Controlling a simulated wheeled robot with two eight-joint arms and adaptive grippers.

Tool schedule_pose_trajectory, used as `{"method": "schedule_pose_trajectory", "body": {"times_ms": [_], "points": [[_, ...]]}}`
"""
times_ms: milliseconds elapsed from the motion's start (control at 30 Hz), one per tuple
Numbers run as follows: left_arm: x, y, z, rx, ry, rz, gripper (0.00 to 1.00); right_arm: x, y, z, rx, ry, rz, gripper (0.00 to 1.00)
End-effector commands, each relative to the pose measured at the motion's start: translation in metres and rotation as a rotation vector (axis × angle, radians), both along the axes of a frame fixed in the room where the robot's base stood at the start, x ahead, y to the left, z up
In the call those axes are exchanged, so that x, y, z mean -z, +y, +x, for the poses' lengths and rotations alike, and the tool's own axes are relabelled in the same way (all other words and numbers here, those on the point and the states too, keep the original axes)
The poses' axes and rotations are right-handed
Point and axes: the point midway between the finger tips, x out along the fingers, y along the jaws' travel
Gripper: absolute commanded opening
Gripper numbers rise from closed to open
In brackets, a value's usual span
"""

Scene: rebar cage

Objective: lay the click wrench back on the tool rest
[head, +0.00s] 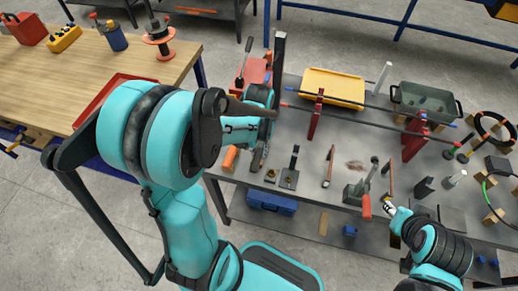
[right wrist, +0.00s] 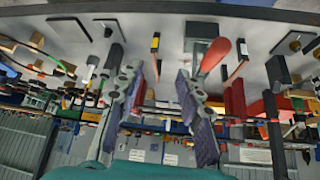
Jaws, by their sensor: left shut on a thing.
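My left gripper (head: 262,108) is over the left end of the grey workbench (head: 315,145). It is shut on a dark, rod-shaped tool (head: 240,107), which looks like the click wrench and lies roughly level across the jaws. My left forearm hides part of it. I cannot tell for sure which fixture is the tool rest; small dark stands (head: 290,172) are on the bench just right of the gripper. My right gripper (head: 390,208) is at the front edge of the bench. In the right wrist view its fingers (right wrist: 157,78) are apart, with nothing held between them.
A red-handled tool (head: 366,206) is close to my right gripper. A yellow tray (head: 333,86) and a green-grey bin (head: 425,102) stand at the back. Long bars (head: 365,122) on red supports cross the bench. A wooden table (head: 75,75) is at the left.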

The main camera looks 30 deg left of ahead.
Motion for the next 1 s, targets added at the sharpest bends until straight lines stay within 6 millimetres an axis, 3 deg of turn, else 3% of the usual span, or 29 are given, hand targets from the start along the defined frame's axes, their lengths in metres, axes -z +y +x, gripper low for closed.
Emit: {"method": "schedule_pose_trajectory", "body": {"times_ms": [33,67,100,133,467,800,1000], "points": [[0.003,0.000,0.000,0.000,0.000,0.000,0.00,0.003,0.000,0.000,0.000,0.000,0.000,0.36],[0.002,0.000,0.000,0.000,0.000,0.000,0.30,0.002,0.000,0.000,0.000,0.000,0.000,0.36],[0.002,0.000,0.000,0.000,0.000,0.000,0.40,0.001,0.000,0.000,0.000,0.000,0.000,0.36],[0.002,0.000,0.000,0.000,0.000,0.000,0.42,0.001,0.000,0.000,0.000,0.000,0.000,0.36],[-0.001,0.000,0.000,0.000,0.000,0.000,0.42,-0.001,0.000,0.000,0.000,0.000,0.000,0.36],[-0.058,0.008,-0.002,-0.002,0.000,0.000,0.42,-0.034,0.000,0.000,0.000,0.000,0.000,0.36],[-0.077,0.007,-0.003,0.002,-0.005,0.001,0.42,-0.039,0.000,0.000,0.000,0.000,0.000,0.36]]}}
